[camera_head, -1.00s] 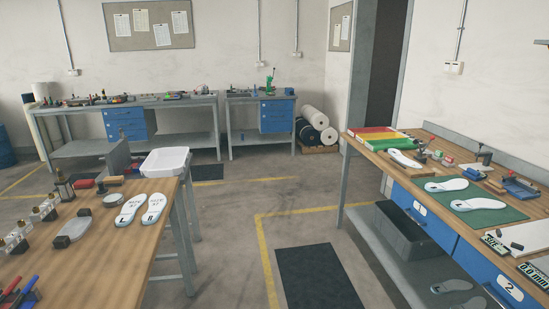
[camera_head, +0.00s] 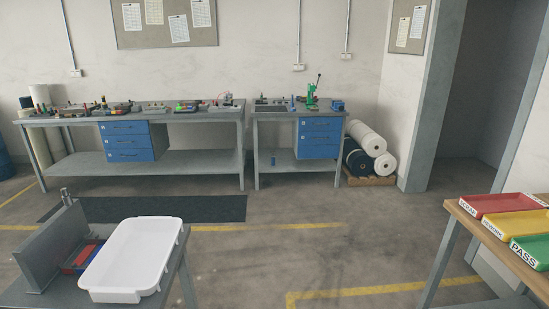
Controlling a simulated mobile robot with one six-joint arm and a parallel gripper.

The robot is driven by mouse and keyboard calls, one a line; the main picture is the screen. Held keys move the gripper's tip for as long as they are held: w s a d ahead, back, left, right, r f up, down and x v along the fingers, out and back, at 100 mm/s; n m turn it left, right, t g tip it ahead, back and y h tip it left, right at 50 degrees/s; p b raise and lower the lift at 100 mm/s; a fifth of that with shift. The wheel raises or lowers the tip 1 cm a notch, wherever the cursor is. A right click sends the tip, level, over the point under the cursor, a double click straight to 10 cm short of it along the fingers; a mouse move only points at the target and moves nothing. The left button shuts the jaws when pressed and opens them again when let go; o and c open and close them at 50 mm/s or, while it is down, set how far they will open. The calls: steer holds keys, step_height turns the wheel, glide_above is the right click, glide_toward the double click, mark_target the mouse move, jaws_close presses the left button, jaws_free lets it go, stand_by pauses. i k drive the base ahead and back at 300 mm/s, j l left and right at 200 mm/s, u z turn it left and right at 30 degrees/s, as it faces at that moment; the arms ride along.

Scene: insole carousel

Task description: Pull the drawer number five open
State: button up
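Two blue drawer units hang under the grey benches along the back wall. The left unit (camera_head: 129,141) has several stacked drawers, all looking shut. The right unit (camera_head: 319,138) also has several stacked drawers, all looking shut. Small labels sit on the drawer fronts, but the numbers are too small to read, so I cannot tell which is number five. My gripper is not in view.
A white tray (camera_head: 100,284) stands on a table at the lower left. Red, yellow and green trays (camera_head: 533,252) lie on a table at the right. Rolls (camera_head: 366,146) lie beside the right bench. Open floor (camera_head: 270,262) with a dark mat (camera_head: 150,209) lies between.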

mark_target(304, 137)
steer(key=i, duration=3.25)
steer(key=i+z, duration=0.1)
steer(key=i, duration=0.45)
steer(key=i+z, duration=0.1)
steer(key=i, duration=0.5)
steer(key=i+z, duration=0.15)
steer(key=i, duration=0.4)
steer(key=i+j+z, duration=0.1)
steer(key=i, duration=0.5)
steer(key=i+j+z, duration=0.1)
steer(key=i+j, duration=0.15)
steer(key=i, duration=0.3)
steer(key=i+j+z, duration=0.1)
steer(key=i, duration=0.45)
steer(key=j, duration=0.1)
